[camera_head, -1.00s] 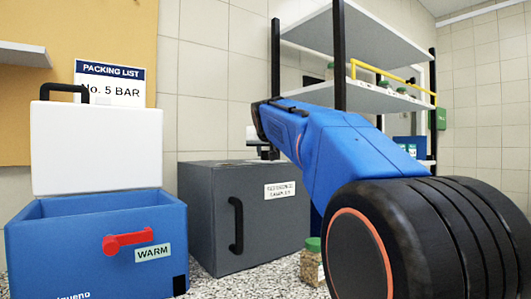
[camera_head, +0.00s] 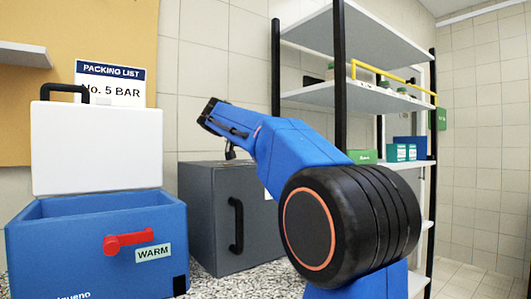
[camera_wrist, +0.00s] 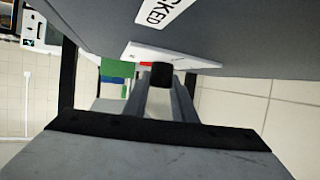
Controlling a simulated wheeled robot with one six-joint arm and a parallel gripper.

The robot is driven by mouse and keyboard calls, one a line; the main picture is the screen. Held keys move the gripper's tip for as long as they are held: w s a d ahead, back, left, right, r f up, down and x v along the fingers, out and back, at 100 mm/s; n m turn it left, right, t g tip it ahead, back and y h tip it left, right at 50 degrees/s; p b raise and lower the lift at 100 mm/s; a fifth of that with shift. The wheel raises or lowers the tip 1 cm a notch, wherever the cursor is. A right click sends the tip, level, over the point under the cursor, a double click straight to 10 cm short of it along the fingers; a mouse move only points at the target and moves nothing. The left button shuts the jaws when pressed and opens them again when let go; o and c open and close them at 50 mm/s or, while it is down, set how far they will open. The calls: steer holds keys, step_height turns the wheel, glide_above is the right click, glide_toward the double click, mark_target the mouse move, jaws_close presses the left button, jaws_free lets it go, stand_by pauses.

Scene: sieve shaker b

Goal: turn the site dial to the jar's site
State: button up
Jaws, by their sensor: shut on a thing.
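In the wrist view my gripper (camera_wrist: 160,88) has its two grey fingers closed around a small black knob-like piece (camera_wrist: 161,75). The piece lies in front of a white plate (camera_wrist: 148,54) with a bit of red, beside a large grey surface. I cannot tell whether this piece is the site dial. In the head view my arm reaches up and left above the dark grey box; the fingertips cannot be made out there. Small jars (camera_head: 383,84) with green lids stand on the shelf; which jar the task means cannot be told.
A dark grey box (camera_head: 200,215) with a black handle stands behind my arm. A blue cooler (camera_head: 70,250) with an open white lid (camera_head: 97,148) and a red latch (camera_head: 128,240) is at left. A packing list (camera_head: 112,83) reads "No. 5 BAR". A label (camera_wrist: 163,10) ends in "CKED".

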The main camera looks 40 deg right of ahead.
steer(key=m+g, duration=0.6)
steer(key=g, duration=0.1)
steer(key=shift+f+g, duration=0.1)
steer(key=shift+g, duration=0.2)
steer(key=shift+m+y, duration=0.3)
steer(key=o, duration=1)
steer(key=shift+o, duration=0.2)
